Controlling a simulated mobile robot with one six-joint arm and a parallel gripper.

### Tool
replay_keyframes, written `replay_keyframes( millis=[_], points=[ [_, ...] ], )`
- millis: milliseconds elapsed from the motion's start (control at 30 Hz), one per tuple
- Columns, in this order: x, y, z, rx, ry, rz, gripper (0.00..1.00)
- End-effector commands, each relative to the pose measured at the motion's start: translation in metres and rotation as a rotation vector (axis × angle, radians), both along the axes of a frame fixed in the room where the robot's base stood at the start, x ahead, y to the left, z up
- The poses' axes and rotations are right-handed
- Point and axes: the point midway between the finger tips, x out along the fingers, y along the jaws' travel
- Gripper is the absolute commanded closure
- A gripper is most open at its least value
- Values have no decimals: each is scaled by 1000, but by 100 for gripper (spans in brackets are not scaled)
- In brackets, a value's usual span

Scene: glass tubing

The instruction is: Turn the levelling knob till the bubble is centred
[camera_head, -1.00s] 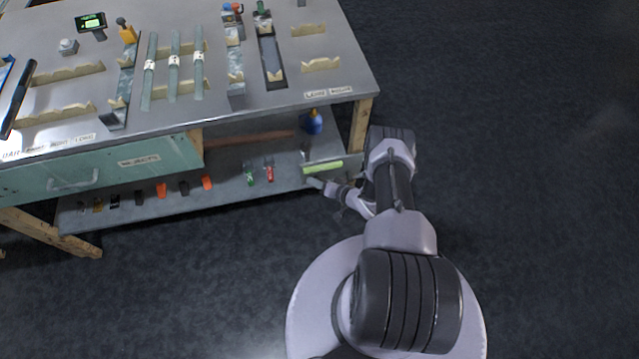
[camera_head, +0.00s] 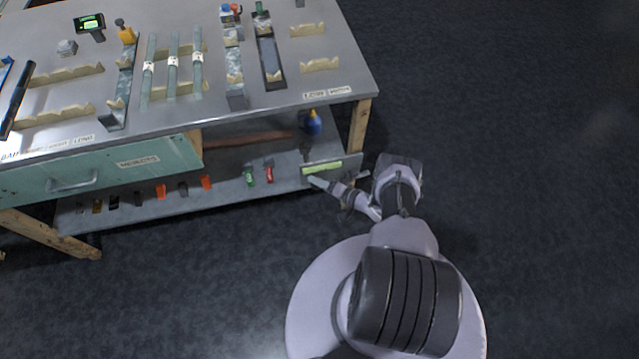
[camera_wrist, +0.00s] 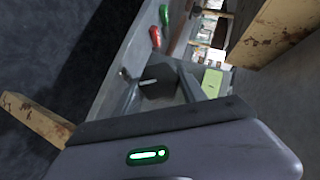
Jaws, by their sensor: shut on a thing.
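The level vial (camera_head: 322,168), a yellow-green strip on a grey plate, is at the right end of the bench's lower shelf. It also shows in the wrist view (camera_wrist: 212,82); its bubble is too small to make out. A dark knob (camera_wrist: 158,92) with a pale line on it sits between my fingers in the wrist view, beside the vial. My gripper (camera_wrist: 160,97) is shut on this knob. In the head view my gripper (camera_head: 318,182) is just below the plate, and the knob cannot be told apart there.
The lower shelf (camera_head: 225,198) carries several small coloured items and a blue bottle (camera_head: 312,122). A wooden bench leg (camera_head: 360,127) stands close to my arm. The bench top (camera_head: 270,105) holds glass tubes and wooden racks. The floor at right is clear.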

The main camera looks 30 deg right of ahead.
Motion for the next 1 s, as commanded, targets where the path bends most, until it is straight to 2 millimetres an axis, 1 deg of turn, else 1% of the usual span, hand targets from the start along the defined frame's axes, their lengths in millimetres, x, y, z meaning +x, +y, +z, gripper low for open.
replay_keyframes(
  millis=[167,200,267,300,567,667,767,867,1000],
  points=[
    [-1,0,-1,1,2,0,92],
    [-1,1,-1,1,2,0,45],
    [-1,0,-1,0,2,0,34],
    [-1,0,-1,0,2,0,31],
    [0,0,0,-1,1,0,31],
    [-5,-3,3,0,1,-2,31],
    [-19,-10,11,-1,2,-5,31],
    [-43,-21,22,1,2,-6,31],
    [-82,-40,39,1,2,-8,31]
  ],
)
